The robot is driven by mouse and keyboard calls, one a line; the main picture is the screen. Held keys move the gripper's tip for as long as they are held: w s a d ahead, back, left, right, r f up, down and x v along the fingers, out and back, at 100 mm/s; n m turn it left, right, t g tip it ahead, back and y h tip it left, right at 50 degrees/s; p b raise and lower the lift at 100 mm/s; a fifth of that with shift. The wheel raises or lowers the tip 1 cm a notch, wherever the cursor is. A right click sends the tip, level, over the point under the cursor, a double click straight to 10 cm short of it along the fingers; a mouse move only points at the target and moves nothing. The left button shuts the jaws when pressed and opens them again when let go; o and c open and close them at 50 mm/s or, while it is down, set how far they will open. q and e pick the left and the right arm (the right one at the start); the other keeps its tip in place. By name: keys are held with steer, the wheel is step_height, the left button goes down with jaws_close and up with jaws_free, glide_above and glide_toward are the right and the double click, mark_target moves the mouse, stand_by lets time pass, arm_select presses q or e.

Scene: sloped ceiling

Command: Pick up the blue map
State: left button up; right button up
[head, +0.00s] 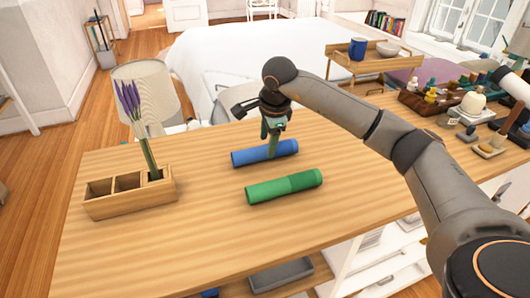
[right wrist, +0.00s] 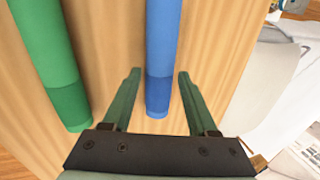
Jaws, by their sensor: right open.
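The blue map (head: 248,156) is a rolled blue tube lying on the wooden table. The green map (head: 284,187), a rolled green tube, lies in front of it, roughly parallel and apart from it. My right gripper (head: 270,151) is above the blue map, pointing down. In the right wrist view the blue map (right wrist: 162,60) runs between the two open fingers of my right gripper (right wrist: 158,75), and the green map (right wrist: 50,60) lies outside them to the left. I cannot see any contact between the fingers and the blue map. My left gripper is not in view.
A wooden planter box (head: 130,196) with lavender stands on the table's left end. A crate of bottles (head: 430,101) and small items stand at the right end. A lamp (head: 146,95) and a bed (head: 220,55) are behind the table. The front middle of the table is clear.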

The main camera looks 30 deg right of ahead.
mark_target(266, 148)
steer(key=x, duration=0.3)
steer(key=shift+w+a+f, duration=0.1)
steer(key=shift+f, duration=0.1)
jaws_close()
